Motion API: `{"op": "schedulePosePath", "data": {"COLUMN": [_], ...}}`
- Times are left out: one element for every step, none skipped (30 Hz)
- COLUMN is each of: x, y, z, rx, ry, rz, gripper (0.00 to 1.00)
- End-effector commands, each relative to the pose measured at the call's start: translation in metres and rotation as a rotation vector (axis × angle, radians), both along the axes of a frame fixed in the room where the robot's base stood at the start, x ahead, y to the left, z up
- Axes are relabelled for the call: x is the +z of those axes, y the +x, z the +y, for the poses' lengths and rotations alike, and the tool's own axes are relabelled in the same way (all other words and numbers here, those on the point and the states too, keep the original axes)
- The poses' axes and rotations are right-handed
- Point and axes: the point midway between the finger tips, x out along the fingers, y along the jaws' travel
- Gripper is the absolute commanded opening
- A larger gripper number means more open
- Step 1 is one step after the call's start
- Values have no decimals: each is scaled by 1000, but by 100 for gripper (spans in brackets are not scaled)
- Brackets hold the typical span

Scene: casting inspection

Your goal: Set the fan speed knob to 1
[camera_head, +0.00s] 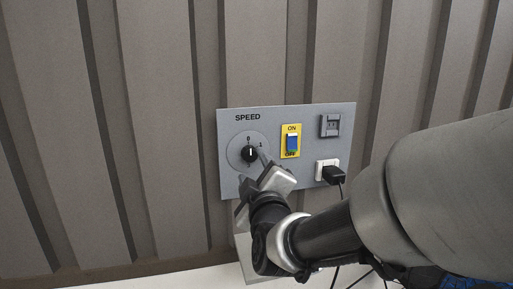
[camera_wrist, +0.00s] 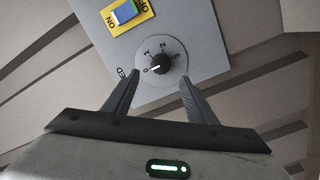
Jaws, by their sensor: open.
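The black fan speed knob (camera_head: 250,154) sits on a round grey dial under the word SPEED on the grey wall panel (camera_head: 229,124). Its white mark points to 0, with 1 printed to the right of that. The wrist view shows the knob (camera_wrist: 160,66) with the mark toward 0 and the numbers 1, 2 and 3 around the dial. My gripper (camera_head: 254,172) is open and empty, close to the dial at its lower right. In the wrist view my gripper (camera_wrist: 158,80) has its fingertips apart on either side of the dial's near part, short of the knob.
A yellow ON/OFF plate with a blue switch (camera_head: 292,143) is right of the dial. A grey socket (camera_head: 330,125) and a white outlet with a black plug (camera_head: 333,174) and hanging cord are further right. Ribbed grey-brown wall surrounds the panel. My arm covers the lower right.

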Motion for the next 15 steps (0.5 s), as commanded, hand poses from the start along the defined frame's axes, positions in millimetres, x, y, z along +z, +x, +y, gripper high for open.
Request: {"op": "schedulePosePath", "data": {"x": [-4,-3,-3,-3,-3,-3,-3,-2,-2,-2,-2,-3,-2,-2,-2], "y": [12,18,26,31,36,43,47,51,56,59,62,65,66,68,69], "z": [2,3,5,6,7,8,9,10,11,11,12,12,12,12,13], "rx": [-2,-1,-1,0,0,-1,-1,-1,-1,-1,-1,0,0,-1,-1], "ry": [-3,-4,-3,-2,-3,-3,-3,-2,-2,-1,-1,-2,-1,-1,0], "rz": [1,0,0,1,1,0,0,-1,0,0,0,1,1,0,1], "gripper": [52,52,52,52,52,52,52,52,52,52,52,52,52,52,52]}}
